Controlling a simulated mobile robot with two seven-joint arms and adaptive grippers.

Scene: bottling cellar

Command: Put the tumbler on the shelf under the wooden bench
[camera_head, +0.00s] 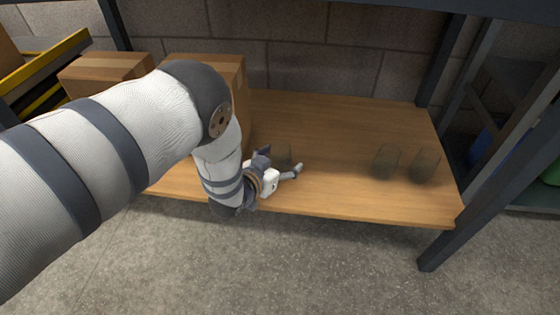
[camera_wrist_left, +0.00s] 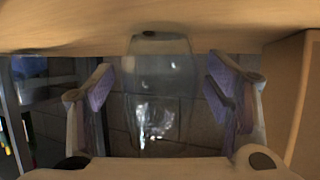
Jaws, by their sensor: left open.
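A clear glass tumbler (camera_head: 283,154) stands on the wooden shelf (camera_head: 335,188), partly hidden by my left gripper (camera_head: 281,164) in the head view. In the left wrist view the tumbler (camera_wrist_left: 158,95) appears upside down, between the two spread fingers of the left gripper (camera_wrist_left: 160,82), with a visible space on each side. The left gripper is open, low over the front part of the shelf. The shelf's wooden surface also shows along the top of the left wrist view (camera_wrist_left: 80,22). My right gripper is in neither view.
Two more clear tumblers (camera_head: 385,161) (camera_head: 424,165) stand to the right on the shelf. Cardboard boxes (camera_head: 107,68) (camera_head: 238,85) stand at the left, one close behind my arm. A dark frame post (camera_head: 500,165) rises at the right. The shelf's middle is clear.

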